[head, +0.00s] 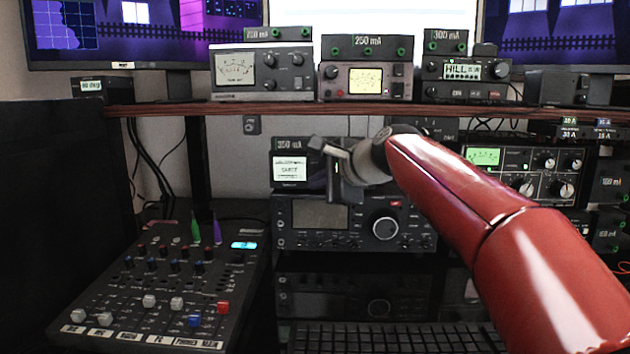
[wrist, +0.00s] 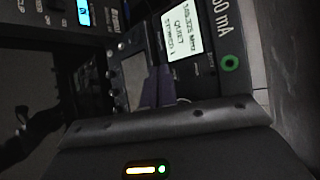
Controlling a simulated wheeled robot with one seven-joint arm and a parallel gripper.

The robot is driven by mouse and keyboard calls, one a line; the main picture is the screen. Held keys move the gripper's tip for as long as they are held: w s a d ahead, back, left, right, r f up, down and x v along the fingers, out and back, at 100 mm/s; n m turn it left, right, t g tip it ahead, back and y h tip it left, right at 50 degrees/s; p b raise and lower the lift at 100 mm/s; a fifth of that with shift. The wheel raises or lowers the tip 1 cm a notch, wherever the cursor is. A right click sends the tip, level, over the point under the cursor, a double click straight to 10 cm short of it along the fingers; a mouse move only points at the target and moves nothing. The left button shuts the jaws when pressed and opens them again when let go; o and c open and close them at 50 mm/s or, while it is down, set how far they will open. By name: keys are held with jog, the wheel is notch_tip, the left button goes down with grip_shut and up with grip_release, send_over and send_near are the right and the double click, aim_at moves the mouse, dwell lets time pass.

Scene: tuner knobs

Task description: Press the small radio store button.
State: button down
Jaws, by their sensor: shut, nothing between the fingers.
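The small radio with a white text screen reading QUIET (head: 290,168) stands on the large radio (head: 310,238), under the shelf. The wrist view, turned on its side, also shows the small radio's lit screen (wrist: 182,33). My gripper (head: 322,182) is in front of the small radio's right part and covers it. In the wrist view my purple fingers (wrist: 156,88) are together and empty, pointing at the area below and beside the screen. I cannot make out the store button or tell whether the fingertips touch the panel.
A mixer (head: 165,285) with coloured knobs lies at lower left. The wooden shelf (head: 190,109) above carries meters and another radio (head: 463,72). A rack unit with a green display (head: 484,157) stands right, behind my red arm. A keyboard (head: 395,340) lies at the bottom.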

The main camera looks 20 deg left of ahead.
jog(key=s+b, duration=0.1)
jog(key=s, duration=0.1)
jog(key=s+d+b, duration=0.1)
jog(key=s, duration=0.2)
jog(key=shift+d, duration=0.1)
dwell(0.3)
dwell(0.5)
